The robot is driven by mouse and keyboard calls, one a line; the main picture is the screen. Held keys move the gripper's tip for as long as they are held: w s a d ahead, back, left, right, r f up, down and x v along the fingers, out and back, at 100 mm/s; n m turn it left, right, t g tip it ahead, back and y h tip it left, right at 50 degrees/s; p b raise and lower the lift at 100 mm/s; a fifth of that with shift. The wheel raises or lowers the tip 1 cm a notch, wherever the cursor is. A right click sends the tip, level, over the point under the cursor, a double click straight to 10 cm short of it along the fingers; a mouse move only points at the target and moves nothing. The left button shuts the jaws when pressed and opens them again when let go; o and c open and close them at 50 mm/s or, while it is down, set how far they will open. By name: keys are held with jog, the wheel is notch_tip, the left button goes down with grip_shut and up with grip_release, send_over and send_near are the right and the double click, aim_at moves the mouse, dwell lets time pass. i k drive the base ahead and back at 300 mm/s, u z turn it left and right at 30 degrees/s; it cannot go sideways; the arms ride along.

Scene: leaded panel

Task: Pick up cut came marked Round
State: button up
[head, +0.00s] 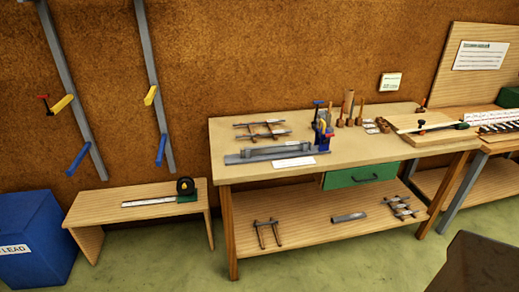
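No piece of came can be read as marked Round from here; the labels are too small. A rack of grey strips (262,132) lies at the back left of the workbench top. A long grey metal channel or vise-like tool (270,153) lies in front of it, with a white label (294,163) beside it. On the lower shelf lie a short grey bar (349,217) and a cluster of small grey pieces (400,206). I cannot tell which of these is the came. My gripper is not in view.
The workbench (236,174) has a green drawer (360,175) and a board (430,127) on its right. A blue lead bin (38,235) stands left. Green floor is clear in front; a dark shape fills the lower right.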

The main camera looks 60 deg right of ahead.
aim_at(294, 143)
jog(key=z, duration=0.8)
jog(key=k, duration=0.1)
jog(key=u, duration=2.05)
jog(key=k, duration=1.5)
jog(key=z, duration=3.2)
jog(key=i, duration=0.15)
jog(key=u, duration=1.4)
